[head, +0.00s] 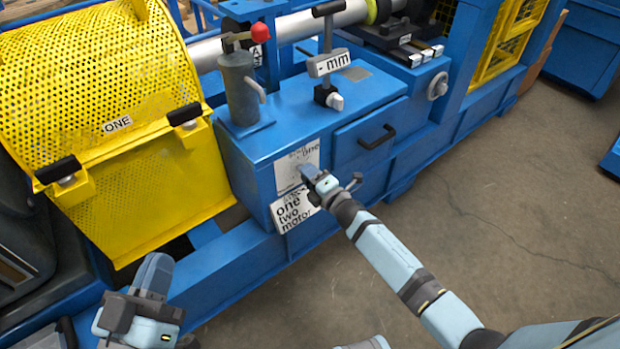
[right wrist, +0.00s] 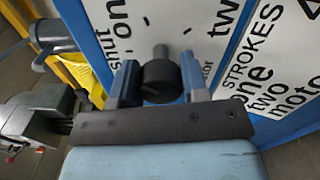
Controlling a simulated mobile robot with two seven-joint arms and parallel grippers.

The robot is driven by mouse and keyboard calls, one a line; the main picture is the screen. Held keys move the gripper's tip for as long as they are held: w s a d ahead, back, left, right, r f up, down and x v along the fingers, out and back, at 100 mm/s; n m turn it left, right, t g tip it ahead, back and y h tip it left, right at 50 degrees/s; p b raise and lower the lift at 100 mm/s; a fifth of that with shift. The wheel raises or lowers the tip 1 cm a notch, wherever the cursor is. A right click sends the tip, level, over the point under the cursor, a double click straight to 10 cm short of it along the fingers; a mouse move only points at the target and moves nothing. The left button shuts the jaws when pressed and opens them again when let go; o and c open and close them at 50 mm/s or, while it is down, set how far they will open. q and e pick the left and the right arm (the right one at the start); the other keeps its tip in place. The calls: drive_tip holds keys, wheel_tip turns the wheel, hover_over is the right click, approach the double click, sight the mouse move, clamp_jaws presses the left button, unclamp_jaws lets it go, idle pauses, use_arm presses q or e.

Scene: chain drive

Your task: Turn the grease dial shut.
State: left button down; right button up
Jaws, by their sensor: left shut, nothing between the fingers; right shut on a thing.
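The grease dial (right wrist: 160,82) is a dark round knob on a white plate (right wrist: 184,22) marked "shut", "one" and "two", seen in the right wrist view. My right gripper (right wrist: 160,76) is shut on the dial, one finger on each side. A mark shows on the knob's near side, but I cannot tell its exact setting. In the head view my right gripper (head: 312,175) is at the plate (head: 299,160) on the blue cabinet's front and hides the dial. My left gripper (head: 152,276) is shut and empty, low at the left, apart from the machine.
Above the dial, the blue cabinet (head: 290,108) carries a grey pump (head: 238,88) with a red-knobbed lever and an "mm" gauge post (head: 328,62). A "one two motor" sign (head: 294,211) sits just below my right gripper. A drawer handle (head: 377,137) and yellow guard (head: 105,90) flank it.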

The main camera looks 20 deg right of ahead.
drive_tip(key=n+b, duration=0.1)
drive_tip(key=n, duration=0.2)
drive_tip(key=shift+f+n, duration=0.15)
drive_tip(key=shift+n, duration=0.15)
use_arm(q)
drive_tip(key=shift+g, duration=0.8)
drive_tip(key=shift+w+f+b, duration=0.15)
drive_tip(key=shift+f+b, duration=0.25)
drive_tip(key=shift+f, duration=0.65)
drive_tip(key=shift+w+f+b, duration=0.1)
drive_tip(key=shift+f+b, duration=0.25)
drive_tip(key=shift+f, duration=0.65)
use_arm(e)
drive_tip(key=shift+s+n, duration=0.1)
drive_tip(key=shift+n, duration=1.7)
use_arm(q)
drive_tip(key=shift+s+d+f, duration=0.1)
drive_tip(key=shift+s+f, duration=0.05)
drive_tip(key=shift+f, duration=0.1)
use_arm(e)
drive_tip(key=o, duration=0.9)
drive_tip(key=shift+r, duration=0.2)
drive_tip(key=shift+o, duration=0.2)
